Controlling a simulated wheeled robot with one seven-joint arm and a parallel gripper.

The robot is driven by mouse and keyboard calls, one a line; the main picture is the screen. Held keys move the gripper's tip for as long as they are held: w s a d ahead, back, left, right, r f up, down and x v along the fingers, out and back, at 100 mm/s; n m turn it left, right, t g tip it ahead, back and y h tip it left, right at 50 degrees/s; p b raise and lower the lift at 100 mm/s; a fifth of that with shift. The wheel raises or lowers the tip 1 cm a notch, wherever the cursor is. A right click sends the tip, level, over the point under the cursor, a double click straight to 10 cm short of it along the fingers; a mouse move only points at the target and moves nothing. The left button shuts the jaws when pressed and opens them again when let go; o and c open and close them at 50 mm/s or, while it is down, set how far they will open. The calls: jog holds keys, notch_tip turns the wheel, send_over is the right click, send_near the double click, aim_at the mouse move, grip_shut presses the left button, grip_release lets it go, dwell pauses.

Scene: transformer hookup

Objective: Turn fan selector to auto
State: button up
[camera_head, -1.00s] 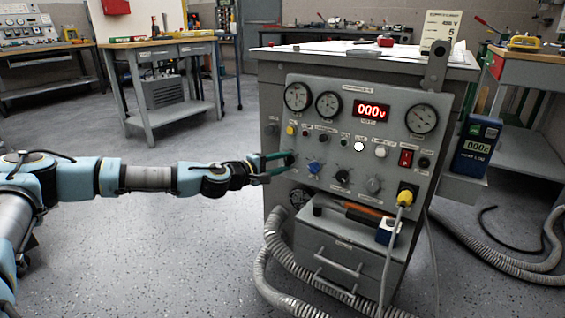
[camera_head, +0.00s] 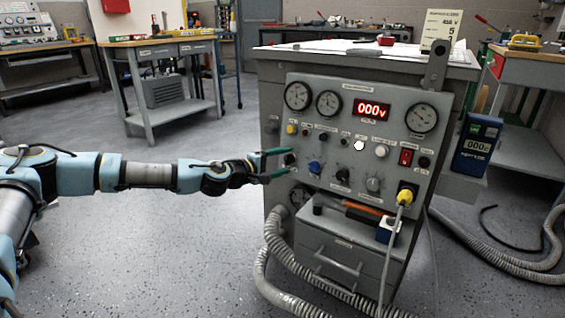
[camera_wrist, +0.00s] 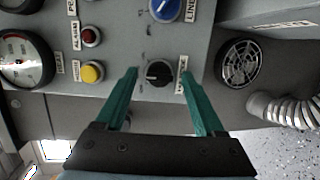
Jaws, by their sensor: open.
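A small black rotary knob (camera_wrist: 158,73) with a pale pointer line sits on the grey panel in the wrist view. Its label is too small to read, so I cannot be sure that it is the fan selector. It also shows at the panel's left edge in the head view (camera_head: 289,158). My gripper (camera_head: 278,163) is open, with its two green fingers (camera_wrist: 159,78) on either side of the knob. Gaps show between the fingers and the knob. The fingertips are close to the panel; I cannot tell whether they touch it.
The panel (camera_head: 400,160) carries gauges, a red "000v" display (camera_head: 372,109), a blue knob (camera_head: 314,167), other knobs, a red switch (camera_head: 405,157) and a yellow plug (camera_head: 405,197). A yellow button (camera_wrist: 92,72), a red button (camera_wrist: 90,37) and a round grille (camera_wrist: 240,63) flank the knob.

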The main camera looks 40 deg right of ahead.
jog(key=a+r+p, duration=0.1)
jog(key=a, duration=0.9)
jog(key=shift+a+r, duration=0.35)
jog(key=shift+r, duration=0.05)
jog(key=shift+s, duration=0.1)
